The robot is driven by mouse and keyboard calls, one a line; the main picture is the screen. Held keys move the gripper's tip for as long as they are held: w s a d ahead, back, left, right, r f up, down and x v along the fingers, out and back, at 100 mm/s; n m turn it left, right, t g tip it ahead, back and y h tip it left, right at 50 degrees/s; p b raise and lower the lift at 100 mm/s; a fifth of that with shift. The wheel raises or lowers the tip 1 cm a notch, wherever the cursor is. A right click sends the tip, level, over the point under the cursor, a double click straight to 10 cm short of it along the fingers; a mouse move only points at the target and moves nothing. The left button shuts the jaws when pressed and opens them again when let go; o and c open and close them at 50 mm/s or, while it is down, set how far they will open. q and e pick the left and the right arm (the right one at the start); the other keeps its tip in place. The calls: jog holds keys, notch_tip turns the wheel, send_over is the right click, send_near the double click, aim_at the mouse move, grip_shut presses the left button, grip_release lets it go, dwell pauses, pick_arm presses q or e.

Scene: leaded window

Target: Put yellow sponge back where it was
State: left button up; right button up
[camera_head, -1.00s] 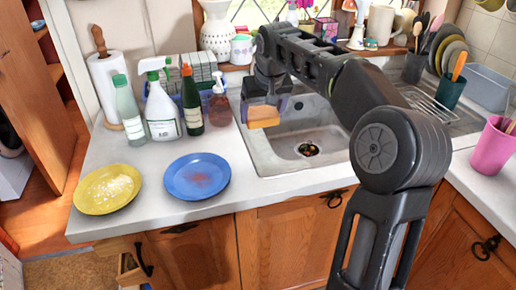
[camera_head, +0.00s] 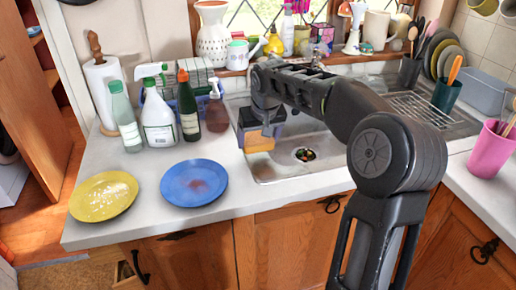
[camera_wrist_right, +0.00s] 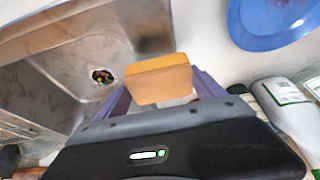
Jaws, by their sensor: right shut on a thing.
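The yellow sponge (camera_head: 259,144) hangs below my right gripper (camera_head: 257,133), over the left rim of the sink (camera_head: 290,172). In the right wrist view the sponge (camera_wrist_right: 160,80) sits between the purple fingers of my right gripper (camera_wrist_right: 165,92), which is shut on it. The sponge looks orange-yellow and is held above the counter and sink edge; its exact height is hard to tell. My left gripper is not in view.
A blue plate (camera_head: 194,184) and a yellow plate (camera_head: 104,197) lie on the counter left of the sink. Spray and soap bottles (camera_head: 158,118) stand behind them, close to the gripper's left. A pink cup (camera_head: 489,150) stands at the right. Counter between blue plate and sink is free.

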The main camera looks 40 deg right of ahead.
aim_at(258, 147)
jog(key=shift+f, duration=1.75)
jog(key=shift+f, duration=0.1)
jog(key=shift+f, duration=0.15)
jog(key=o, duration=1.2)
jog(key=shift+r, duration=0.45)
jog(key=v, duration=1.1)
jog(key=shift+s+a+r, duration=0.1)
jog(key=shift+s+r, duration=0.05)
jog(key=shift+r, duration=0.15)
